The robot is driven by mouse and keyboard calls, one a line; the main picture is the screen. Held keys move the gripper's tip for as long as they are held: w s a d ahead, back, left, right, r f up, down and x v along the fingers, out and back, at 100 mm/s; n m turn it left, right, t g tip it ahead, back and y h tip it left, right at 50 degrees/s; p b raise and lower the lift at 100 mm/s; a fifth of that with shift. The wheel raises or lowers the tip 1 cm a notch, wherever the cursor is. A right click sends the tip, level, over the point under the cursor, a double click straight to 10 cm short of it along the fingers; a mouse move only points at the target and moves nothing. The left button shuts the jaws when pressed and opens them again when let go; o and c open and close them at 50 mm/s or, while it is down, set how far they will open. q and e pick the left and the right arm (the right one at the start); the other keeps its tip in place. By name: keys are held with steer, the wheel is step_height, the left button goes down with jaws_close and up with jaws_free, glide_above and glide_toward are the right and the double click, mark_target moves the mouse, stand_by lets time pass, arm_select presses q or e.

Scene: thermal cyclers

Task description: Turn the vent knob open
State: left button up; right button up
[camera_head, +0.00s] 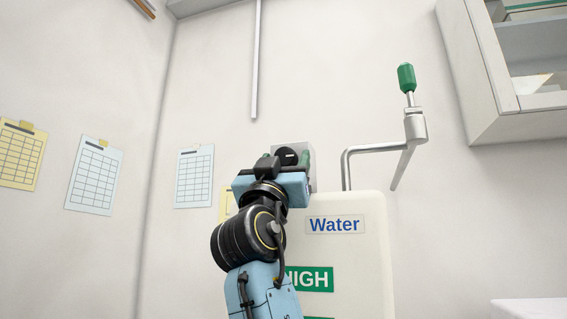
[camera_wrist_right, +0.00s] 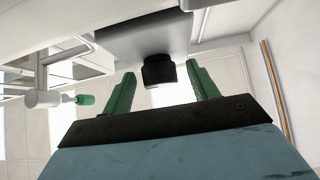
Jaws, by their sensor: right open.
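The vent knob is a short black round knob (camera_head: 288,154) on a grey box (camera_head: 309,181) at the top of the white water tank (camera_head: 352,257). In the right wrist view the knob (camera_wrist_right: 158,71) hangs from the grey box (camera_wrist_right: 140,36), between the green fingertips and apart from both. My right gripper (camera_head: 286,161) is open, its green fingers on either side of the knob. The wrist view shows the right gripper (camera_wrist_right: 160,70) empty. My gripper body and arm hide part of the tank front and box. My left gripper is not in view.
A metal pipe and tap with a green handle (camera_head: 406,78) rises right of the knob. A wall cabinet (camera_head: 480,80) hangs at the upper right. Paper charts (camera_head: 194,177) are on the wall at left.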

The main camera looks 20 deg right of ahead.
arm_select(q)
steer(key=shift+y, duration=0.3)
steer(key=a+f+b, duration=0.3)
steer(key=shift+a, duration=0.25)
arm_select(e)
steer(key=v, duration=1.3)
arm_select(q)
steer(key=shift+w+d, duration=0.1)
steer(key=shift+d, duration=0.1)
arm_select(e)
steer(key=shift+s+a+f, duration=0.1)
